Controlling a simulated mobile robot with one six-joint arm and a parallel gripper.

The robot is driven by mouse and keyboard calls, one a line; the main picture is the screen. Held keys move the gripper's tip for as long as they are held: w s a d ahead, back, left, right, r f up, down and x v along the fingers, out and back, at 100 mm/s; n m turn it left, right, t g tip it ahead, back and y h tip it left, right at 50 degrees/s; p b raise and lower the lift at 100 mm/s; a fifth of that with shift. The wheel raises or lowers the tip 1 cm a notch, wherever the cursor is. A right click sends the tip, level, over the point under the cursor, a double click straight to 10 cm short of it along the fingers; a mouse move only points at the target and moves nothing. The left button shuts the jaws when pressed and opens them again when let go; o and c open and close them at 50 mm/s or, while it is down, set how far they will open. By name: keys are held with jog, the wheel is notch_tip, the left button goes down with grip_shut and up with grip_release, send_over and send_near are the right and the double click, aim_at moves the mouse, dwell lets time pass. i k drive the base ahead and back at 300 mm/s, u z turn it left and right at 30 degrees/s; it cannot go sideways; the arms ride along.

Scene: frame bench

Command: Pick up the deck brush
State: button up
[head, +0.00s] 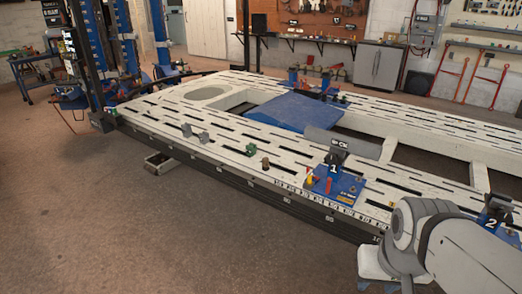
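I cannot make out a deck brush with certainty in the head view. Several small blocks stand on the white slotted frame bench (225,115): two grey ones (187,130) (204,138), a dark green one (251,149) and a brownish green one (265,164). They are too small to tell whether any is a brush. My arm enters at the lower right, in front of the bench's near edge.
A blue clamp stand marked 1 (345,190) and another marked 2 (496,212) stand on the bench. A grey cylinder (345,142) lies behind the first. A small open box (160,161) is on the floor by the bench. The floor at left front is clear.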

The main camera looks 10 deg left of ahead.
aim_at(265, 164)
jog(key=u, duration=0.75)
jog(key=i, duration=0.6)
jog(key=u, duration=0.4)
jog(key=i, duration=1.8)
jog(key=z, duration=0.6)
jog(key=i, duration=1.45)
jog(key=z, duration=0.7)
jog(key=k, duration=0.9)
jog(key=z, duration=0.2)
jog(key=i, duration=0.9)
jog(key=u, duration=0.1)
